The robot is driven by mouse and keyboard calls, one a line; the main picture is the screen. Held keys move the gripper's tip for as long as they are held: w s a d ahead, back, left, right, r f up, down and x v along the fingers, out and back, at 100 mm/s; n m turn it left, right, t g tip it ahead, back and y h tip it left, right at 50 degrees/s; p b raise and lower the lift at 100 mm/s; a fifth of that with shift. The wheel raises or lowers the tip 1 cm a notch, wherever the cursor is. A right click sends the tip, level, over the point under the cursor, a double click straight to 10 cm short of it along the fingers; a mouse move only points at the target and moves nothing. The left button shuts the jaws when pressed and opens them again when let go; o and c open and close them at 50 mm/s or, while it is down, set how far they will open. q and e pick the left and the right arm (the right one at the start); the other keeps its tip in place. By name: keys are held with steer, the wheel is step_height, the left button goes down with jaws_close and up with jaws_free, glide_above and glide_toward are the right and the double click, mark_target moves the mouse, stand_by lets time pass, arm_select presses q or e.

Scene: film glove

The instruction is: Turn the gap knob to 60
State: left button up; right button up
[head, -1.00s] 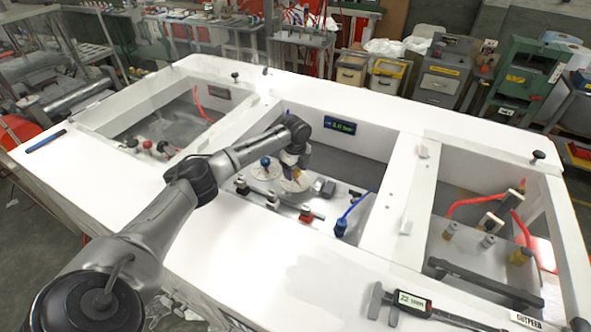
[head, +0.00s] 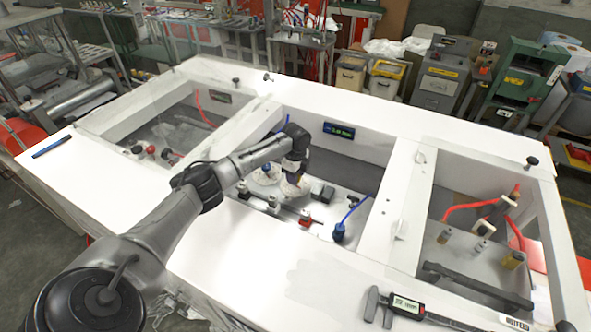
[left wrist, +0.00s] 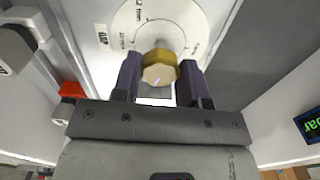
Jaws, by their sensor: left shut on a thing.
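A brass-yellow knob (left wrist: 158,70) stands on a round white dial plate (left wrist: 198,22) with printed marks, seen in the left wrist view. Its marks are too small to read. My left gripper (left wrist: 159,80) is closed around the knob, one dark finger on each side. In the head view my left gripper (head: 294,177) reaches down into the middle bay and hides most of the knob. The dial plate also shows there (head: 293,190). My right gripper is not in view.
A blue knob (head: 266,169) on another dial stands just left of the gripper. A red valve (head: 306,221) and a blue-handled fitting (head: 339,231) are nearer the front. A lit display (head: 339,130) is on the bay's back wall. White bay walls surround this space.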

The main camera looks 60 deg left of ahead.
arm_select(q)
steer(key=n+p, duration=0.4)
steer(key=shift+d+r+n, duration=0.1)
steer(key=shift+r+n, duration=0.15)
steer(key=shift+n, duration=0.05)
steer(key=n+p, duration=0.3)
steer(key=n, duration=0.1)
steer(key=shift+f, duration=0.15)
steer(key=shift+n, duration=0.3)
steer(key=o, duration=0.9)
steer(key=shift+f, duration=0.1)
steer(key=shift+r, duration=0.5)
step_height(320, 180, up, 13)
steer(key=shift+f+b, duration=0.1)
steer(key=shift+b, duration=0.4)
